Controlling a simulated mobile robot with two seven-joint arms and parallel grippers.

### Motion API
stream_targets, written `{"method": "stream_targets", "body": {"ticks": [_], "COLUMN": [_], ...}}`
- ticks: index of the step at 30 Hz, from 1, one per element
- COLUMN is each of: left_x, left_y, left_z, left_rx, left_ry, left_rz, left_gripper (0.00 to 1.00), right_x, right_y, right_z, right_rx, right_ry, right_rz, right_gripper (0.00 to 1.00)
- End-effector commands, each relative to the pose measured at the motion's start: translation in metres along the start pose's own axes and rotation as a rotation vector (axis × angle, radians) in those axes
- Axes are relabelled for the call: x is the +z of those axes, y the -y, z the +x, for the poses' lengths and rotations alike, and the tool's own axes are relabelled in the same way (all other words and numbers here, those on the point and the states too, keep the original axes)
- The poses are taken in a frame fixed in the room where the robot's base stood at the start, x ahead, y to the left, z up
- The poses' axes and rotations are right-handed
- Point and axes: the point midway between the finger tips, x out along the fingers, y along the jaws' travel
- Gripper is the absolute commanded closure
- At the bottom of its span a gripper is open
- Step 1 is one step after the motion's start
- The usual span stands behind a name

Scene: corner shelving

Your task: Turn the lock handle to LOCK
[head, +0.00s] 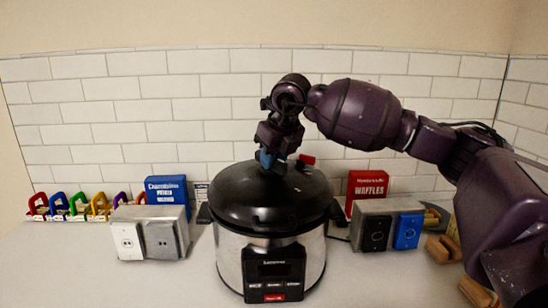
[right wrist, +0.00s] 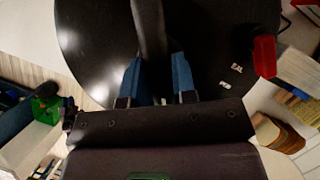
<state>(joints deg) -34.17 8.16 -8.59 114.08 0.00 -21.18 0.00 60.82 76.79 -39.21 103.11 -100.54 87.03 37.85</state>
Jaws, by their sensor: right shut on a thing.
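A pressure cooker (head: 271,232) with a steel body and a black domed lid (head: 300,199) stands on the counter. My right gripper (head: 268,160) reaches down onto the top of the lid. In the right wrist view, its two blue fingers (right wrist: 157,78) are shut on the black lock handle (right wrist: 150,25), a bar across the lid. Small white letters (right wrist: 230,78) show on the lid to the right of the fingers; I cannot read them surely. A red piece (right wrist: 265,56) sits at the lid's edge. My left gripper is not in view.
A grey-white outlet box (head: 151,231) stands left of the cooker, and another with black and blue plates (head: 388,226) stands right. A blue box (head: 167,189) and a red waffles box (head: 367,187) stand behind. Several coloured clips (head: 78,203) line the left back. The front left counter is clear.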

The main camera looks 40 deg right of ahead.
Motion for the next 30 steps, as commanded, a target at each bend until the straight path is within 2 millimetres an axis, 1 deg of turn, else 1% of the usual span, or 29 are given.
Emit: {"method": "stream_targets", "body": {"ticks": [6, 19, 20, 24, 30], "left_x": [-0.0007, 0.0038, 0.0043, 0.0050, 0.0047], "left_y": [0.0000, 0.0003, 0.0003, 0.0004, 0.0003], "left_z": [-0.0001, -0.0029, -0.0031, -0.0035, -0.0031], "left_rx": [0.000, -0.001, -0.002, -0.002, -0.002], "left_ry": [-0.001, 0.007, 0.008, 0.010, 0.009], "left_rz": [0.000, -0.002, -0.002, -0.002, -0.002], "left_gripper": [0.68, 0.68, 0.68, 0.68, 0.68], "right_x": [0.0006, 0.0006, 0.0006, 0.0004, 0.0002], "right_y": [-0.0008, -0.0006, -0.0006, -0.0005, -0.0006], "right_z": [-0.0011, -0.0010, -0.0010, -0.0008, -0.0003], "right_rx": [-0.016, -0.020, -0.020, -0.020, -0.020], "right_ry": [0.002, 0.002, 0.002, 0.001, 0.000], "right_rz": [0.041, 0.051, 0.051, 0.050, 0.049], "right_gripper": [0.98, 0.98, 0.71, 0.50, 0.49]}}
